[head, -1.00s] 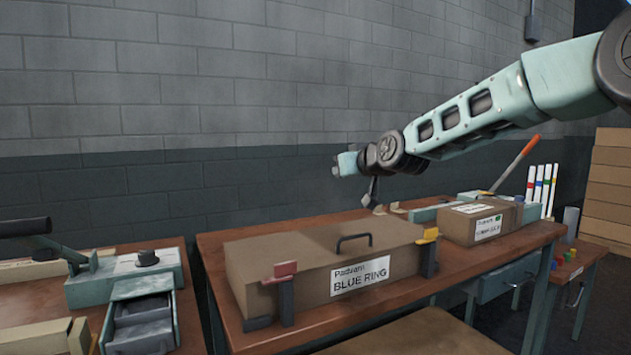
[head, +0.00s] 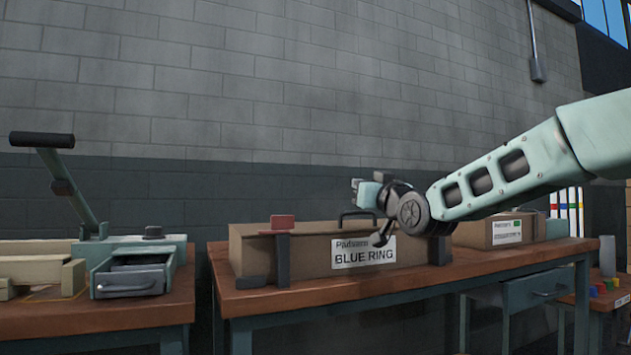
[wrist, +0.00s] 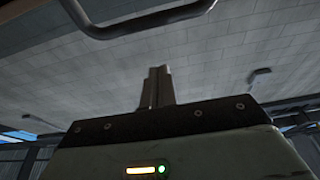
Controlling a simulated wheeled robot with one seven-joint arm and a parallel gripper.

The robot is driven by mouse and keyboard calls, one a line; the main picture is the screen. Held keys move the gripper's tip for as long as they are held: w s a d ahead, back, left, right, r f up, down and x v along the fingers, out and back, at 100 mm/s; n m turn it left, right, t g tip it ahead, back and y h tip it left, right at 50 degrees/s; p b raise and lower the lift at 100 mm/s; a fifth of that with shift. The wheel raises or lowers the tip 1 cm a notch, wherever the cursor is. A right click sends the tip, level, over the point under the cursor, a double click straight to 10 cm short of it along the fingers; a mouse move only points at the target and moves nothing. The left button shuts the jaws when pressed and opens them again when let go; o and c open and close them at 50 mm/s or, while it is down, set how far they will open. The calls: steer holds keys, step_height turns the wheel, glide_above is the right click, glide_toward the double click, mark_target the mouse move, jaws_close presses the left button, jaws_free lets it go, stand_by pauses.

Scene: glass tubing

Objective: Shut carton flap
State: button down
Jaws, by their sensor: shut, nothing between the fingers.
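The long brown carton (head: 305,250) marked BLUE RING lies on the middle bench in the head view. A black handle (head: 345,216) stands on its top. A dark clamp with a red end (head: 282,223) stands at its left; another dark upright is at its right, partly behind my arm. The top is seen nearly edge-on, so I cannot tell how its flap lies. My gripper (head: 357,185) appears in front of and above the carton's right half, small in the picture. Its shut, empty fingers (wrist: 158,86) show in the wrist view, against a grey block surface.
A left bench holds a lever (head: 72,190) and an open drawer (head: 132,280). A gap separates the benches. A dark rounded bar (wrist: 150,22) crosses the top of the wrist view.

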steer(key=t+b, duration=0.2)
steer(key=b, duration=0.3)
glide_above(367, 228)
steer(key=shift+y, duration=0.4)
step_height(367, 228, down, 4)
steer(key=shift+a+f, duration=0.1)
steer(key=shift+a, duration=0.05)
steer(key=f+b, duration=0.1)
steer(key=b, duration=0.2)
steer(key=shift+s+f, duration=0.25)
steer(key=shift+f, duration=0.15)
steer(key=shift+f, duration=0.15)
